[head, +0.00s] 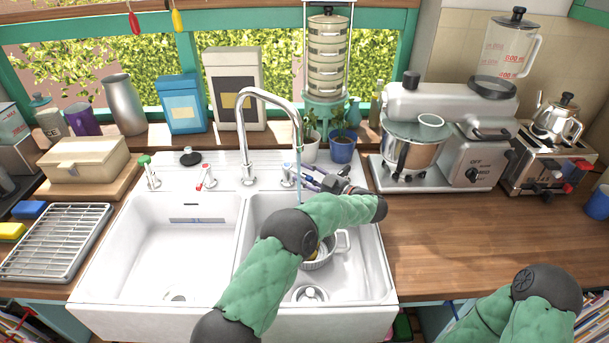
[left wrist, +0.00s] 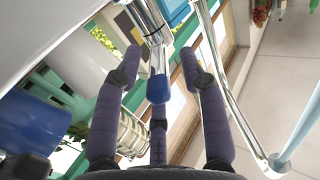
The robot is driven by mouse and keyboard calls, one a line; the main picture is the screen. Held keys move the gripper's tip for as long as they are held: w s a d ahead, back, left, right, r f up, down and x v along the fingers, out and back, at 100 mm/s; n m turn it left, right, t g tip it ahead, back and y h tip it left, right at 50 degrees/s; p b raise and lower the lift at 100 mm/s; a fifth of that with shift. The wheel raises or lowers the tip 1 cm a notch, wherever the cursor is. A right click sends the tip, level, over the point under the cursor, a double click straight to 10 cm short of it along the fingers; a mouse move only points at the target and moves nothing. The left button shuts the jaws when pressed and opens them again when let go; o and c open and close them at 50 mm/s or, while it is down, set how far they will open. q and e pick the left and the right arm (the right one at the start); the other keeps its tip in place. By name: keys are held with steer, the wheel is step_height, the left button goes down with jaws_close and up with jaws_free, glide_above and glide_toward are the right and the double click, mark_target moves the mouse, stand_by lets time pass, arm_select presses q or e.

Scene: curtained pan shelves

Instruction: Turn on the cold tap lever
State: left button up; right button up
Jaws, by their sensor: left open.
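The cold tap lever (left wrist: 158,88) shows in the left wrist view as a chrome lever with a blue tip, between the spread fingers of my left gripper (left wrist: 162,72). I cannot tell whether a finger touches it. In the head view my left gripper (head: 318,180) is open beside the tap base (head: 287,176), at the right of the tall chrome spout (head: 245,120). A thin pale blue stream of water (head: 299,160) falls from the spout's end, and it also shows in the left wrist view (left wrist: 300,130). My right gripper is out of view.
A red-marked lever (head: 205,178) and a green-topped tap (head: 150,172) stand further left. Potted plants (head: 342,150) stand behind the gripper.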

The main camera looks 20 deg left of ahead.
arm_select(q)
steer(key=v, duration=1.1)
steer(key=shift+d, duration=0.25)
